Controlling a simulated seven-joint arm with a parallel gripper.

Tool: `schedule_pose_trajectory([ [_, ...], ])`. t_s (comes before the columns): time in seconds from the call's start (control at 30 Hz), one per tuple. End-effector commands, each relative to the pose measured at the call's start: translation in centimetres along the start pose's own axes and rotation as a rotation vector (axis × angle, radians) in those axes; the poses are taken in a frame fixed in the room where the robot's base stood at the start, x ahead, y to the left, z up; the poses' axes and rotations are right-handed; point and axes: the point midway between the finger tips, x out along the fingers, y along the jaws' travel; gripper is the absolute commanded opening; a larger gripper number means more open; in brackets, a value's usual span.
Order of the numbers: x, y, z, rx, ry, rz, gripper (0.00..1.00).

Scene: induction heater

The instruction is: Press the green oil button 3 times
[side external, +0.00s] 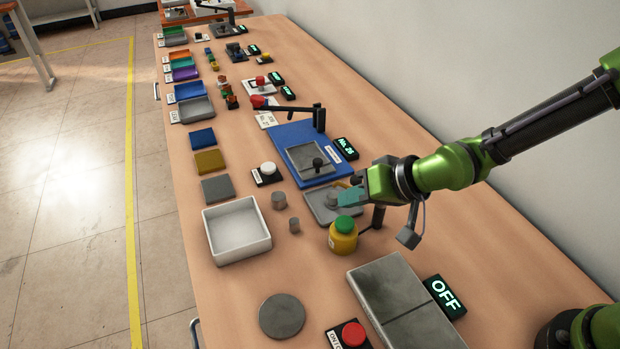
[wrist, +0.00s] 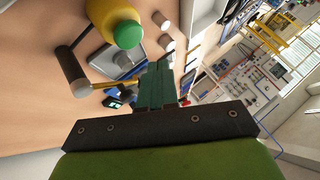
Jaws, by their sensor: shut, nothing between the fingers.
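The green oil button (side external: 344,224) is the round cap on top of a yellow bottle (side external: 343,242) standing upright on the table. In the wrist view the green button (wrist: 127,35) and the yellow bottle (wrist: 108,14) show at the upper left, beside the fingertips. My gripper (side external: 349,197) is shut and empty. Its teal fingers appear just beyond the button in the side view, apart from it as far as I can tell. In the wrist view the closed fingers (wrist: 156,68) point away from the camera, with the button to their upper left.
A white tray (side external: 262,250), small grey cylinders (side external: 279,201), a large metal plate (side external: 385,275) and an OFF display (side external: 445,297) surround the bottle. A red button (side external: 353,334) sits at the front edge.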

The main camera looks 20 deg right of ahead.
Motion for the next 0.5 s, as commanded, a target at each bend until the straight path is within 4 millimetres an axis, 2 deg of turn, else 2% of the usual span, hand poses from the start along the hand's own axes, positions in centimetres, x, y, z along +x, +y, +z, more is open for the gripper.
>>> schedule_pose_trajectory([
  [0.2,1.5,1.1,1.1,0.000,-0.003,0.001,0.00],
  [0.5,1.8,1.3,1.3,-0.001,0.000,-0.001,0.00],
])
